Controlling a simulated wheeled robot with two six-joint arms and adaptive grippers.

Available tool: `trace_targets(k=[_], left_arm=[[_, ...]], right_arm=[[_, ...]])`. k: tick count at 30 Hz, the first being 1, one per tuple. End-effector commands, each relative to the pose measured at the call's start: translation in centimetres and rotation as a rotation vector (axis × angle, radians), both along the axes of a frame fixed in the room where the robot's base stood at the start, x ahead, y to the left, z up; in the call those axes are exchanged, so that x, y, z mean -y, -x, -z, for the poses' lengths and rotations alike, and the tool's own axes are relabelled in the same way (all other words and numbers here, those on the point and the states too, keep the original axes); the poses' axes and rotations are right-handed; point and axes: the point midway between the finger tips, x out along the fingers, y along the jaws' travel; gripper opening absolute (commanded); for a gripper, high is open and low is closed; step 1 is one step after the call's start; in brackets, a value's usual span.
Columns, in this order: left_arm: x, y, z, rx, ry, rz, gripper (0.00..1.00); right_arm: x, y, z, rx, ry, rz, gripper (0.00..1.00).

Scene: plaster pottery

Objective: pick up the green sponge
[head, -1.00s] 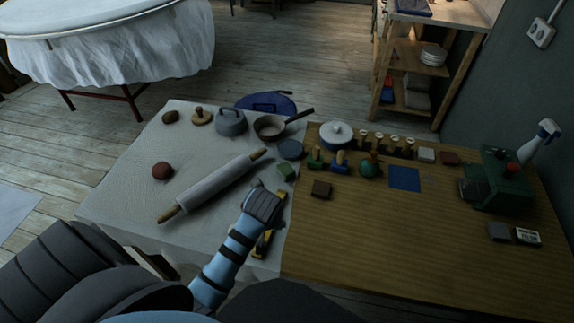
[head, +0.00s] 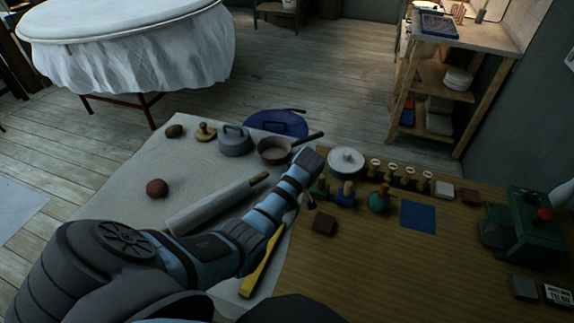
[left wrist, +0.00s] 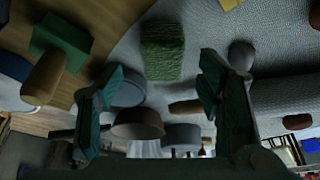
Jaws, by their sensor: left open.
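The green sponge (left wrist: 163,50) is a rough-textured block lying on the pale cloth in the left wrist view. It shows at the upper middle, beyond and between my fingertips. In the head view my left arm hides it. My left gripper (left wrist: 155,85) is open, with its two dark teal fingers apart and nothing between them touching the sponge. In the head view the arm reaches over the seam between cloth and wooden board, and most of the gripper is hidden behind it. My right gripper is in neither view.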

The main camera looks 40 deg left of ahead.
Motion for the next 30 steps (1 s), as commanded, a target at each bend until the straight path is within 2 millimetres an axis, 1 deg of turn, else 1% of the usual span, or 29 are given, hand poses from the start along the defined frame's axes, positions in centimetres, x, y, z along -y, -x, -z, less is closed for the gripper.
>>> trace_targets(k=[1,3,6,13,20,21,23,24,30], left_arm=[[-0.6,0.1,1.1,-0.003,-0.001,-0.001,0.61],[-1.3,0.1,2.4,-0.003,-0.001,0.000,0.61],[-1.7,-0.3,3.7,-0.001,0.000,0.003,0.61],[-1.8,-0.4,3.7,0.000,0.000,0.004,0.61],[-1.7,-0.4,3.7,0.000,0.000,0.005,0.24],[-1.7,-0.4,3.7,0.000,0.000,0.005,0.22],[-1.7,-0.4,3.7,0.000,0.000,0.005,0.22],[-1.7,-0.4,3.7,0.000,0.000,0.005,0.19],[-1.7,-0.4,3.6,0.000,0.000,0.005,0.19]], right_arm=[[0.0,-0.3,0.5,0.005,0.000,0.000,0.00],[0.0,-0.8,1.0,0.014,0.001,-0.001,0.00],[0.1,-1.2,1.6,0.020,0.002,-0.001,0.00],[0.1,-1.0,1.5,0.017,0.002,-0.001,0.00],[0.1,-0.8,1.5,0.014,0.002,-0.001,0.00],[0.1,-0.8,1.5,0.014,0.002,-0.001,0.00],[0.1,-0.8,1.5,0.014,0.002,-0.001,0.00],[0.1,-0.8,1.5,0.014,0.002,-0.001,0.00],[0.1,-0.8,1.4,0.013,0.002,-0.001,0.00]])
